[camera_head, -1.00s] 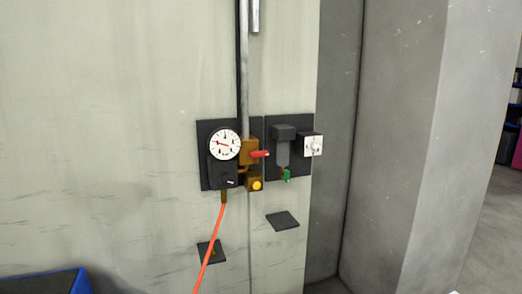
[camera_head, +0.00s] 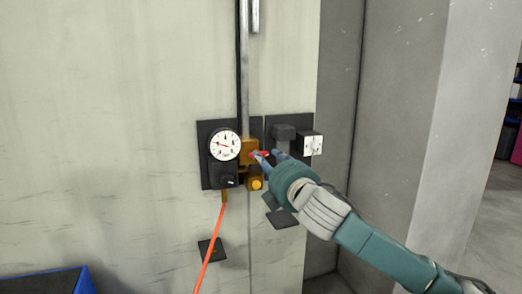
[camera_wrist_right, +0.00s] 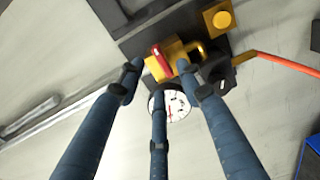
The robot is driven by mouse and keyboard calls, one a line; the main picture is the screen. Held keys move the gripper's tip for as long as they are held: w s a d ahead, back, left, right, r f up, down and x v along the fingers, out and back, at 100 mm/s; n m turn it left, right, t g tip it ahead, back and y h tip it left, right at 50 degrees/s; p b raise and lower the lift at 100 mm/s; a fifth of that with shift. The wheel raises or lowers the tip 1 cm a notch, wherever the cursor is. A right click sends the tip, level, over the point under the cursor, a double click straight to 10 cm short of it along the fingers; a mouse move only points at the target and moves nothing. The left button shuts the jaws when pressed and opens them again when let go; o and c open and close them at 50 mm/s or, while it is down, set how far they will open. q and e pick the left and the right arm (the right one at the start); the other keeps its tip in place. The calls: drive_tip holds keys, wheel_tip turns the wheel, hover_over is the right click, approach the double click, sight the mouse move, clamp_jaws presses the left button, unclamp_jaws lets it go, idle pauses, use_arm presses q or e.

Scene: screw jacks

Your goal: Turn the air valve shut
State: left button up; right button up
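The air valve is a brass body (camera_head: 249,148) on a dark wall plate, with a red lever handle (camera_head: 264,153) pointing right. In the right wrist view the red handle (camera_wrist_right: 161,60) lies in front of the brass body (camera_wrist_right: 181,52), just beyond the fingertips. My right gripper (camera_head: 268,157) reaches in from the lower right with its fingertips at the handle. In the wrist view its blue fingers (camera_wrist_right: 158,74) are spread, with the handle between and ahead of them. Contact cannot be told. My left gripper is not in view.
A round white gauge (camera_head: 225,145) sits left of the valve, with an orange hose (camera_head: 211,247) hanging below. A yellow knob (camera_head: 256,184) is under the valve. A grey box (camera_head: 284,131) and white switch (camera_head: 312,146) are to the right. A blue-edged bin (camera_head: 45,284) stands lower left.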

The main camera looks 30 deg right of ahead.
drive_tip(key=p+x, duration=0.1)
drive_tip(key=x, duration=0.4)
drive_tip(key=shift+r+p, duration=0.1)
drive_tip(key=shift+p, duration=0.2)
drive_tip(key=shift+w, duration=0.25)
clamp_jaws()
